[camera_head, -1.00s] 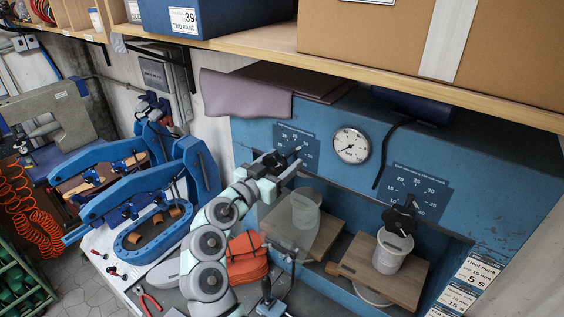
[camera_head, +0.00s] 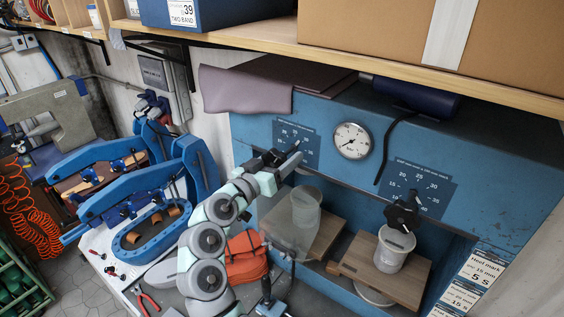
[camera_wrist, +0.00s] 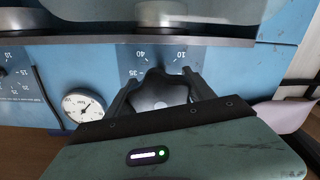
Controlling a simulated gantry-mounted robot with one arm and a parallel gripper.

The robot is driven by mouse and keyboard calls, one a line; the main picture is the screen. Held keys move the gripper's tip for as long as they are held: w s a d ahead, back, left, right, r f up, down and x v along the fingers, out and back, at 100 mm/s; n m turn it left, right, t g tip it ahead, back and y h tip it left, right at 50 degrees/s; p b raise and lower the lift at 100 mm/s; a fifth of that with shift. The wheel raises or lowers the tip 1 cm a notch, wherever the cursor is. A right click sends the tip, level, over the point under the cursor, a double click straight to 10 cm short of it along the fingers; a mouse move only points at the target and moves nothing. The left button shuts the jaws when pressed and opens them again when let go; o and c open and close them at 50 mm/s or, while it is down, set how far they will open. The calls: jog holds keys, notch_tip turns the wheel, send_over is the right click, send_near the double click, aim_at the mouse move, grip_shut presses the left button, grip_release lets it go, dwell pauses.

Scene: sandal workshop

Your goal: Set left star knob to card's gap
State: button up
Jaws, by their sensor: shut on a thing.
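My gripper (camera_head: 281,157) is shut on the left star knob (camera_wrist: 160,92), a dark lobed knob that sits between the two fingers in the wrist view. The knob's dial plate (camera_head: 303,135) is blue with white numbers; 40, 35 and 10 show upside down around the knob in the wrist view (camera_wrist: 160,57). My gripper hides part of the scale. The right star knob (camera_head: 402,214) is black and stands free in front of its own dial plate (camera_head: 430,187). A card (camera_head: 476,268) with printed lines, "heel mark", "15 mm" and "5 S", hangs at the right edge.
A round gauge (camera_head: 352,141) sits between the two dials. A shelf edge (camera_head: 350,66) runs above the blue machine.

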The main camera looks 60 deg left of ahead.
jog(key=n, duration=0.5)
jog(key=shift+w+n, duration=0.1)
jog(key=shift+n, duration=0.2)
jog(key=n+p, duration=0.1)
jog(key=n, duration=0.1)
jog(key=n+p, duration=0.1)
jog(key=n, duration=0.1)
jog(key=n+p, duration=0.1)
jog(key=n, duration=0.1)
jog(key=shift+d+r, duration=0.1)
jog(key=shift+r, duration=0.2)
jog(key=n+p, duration=0.4)
jog(key=n, duration=0.2)
jog(key=shift+r+n, duration=0.1)
jog(key=shift+n, duration=0.3)
jog(key=n+p, duration=0.2)
jog(key=n, duration=0.3)
jog(key=shift+n, duration=0.4)
jog(key=o, duration=1.4)
jog(key=shift+c, duration=0.2)
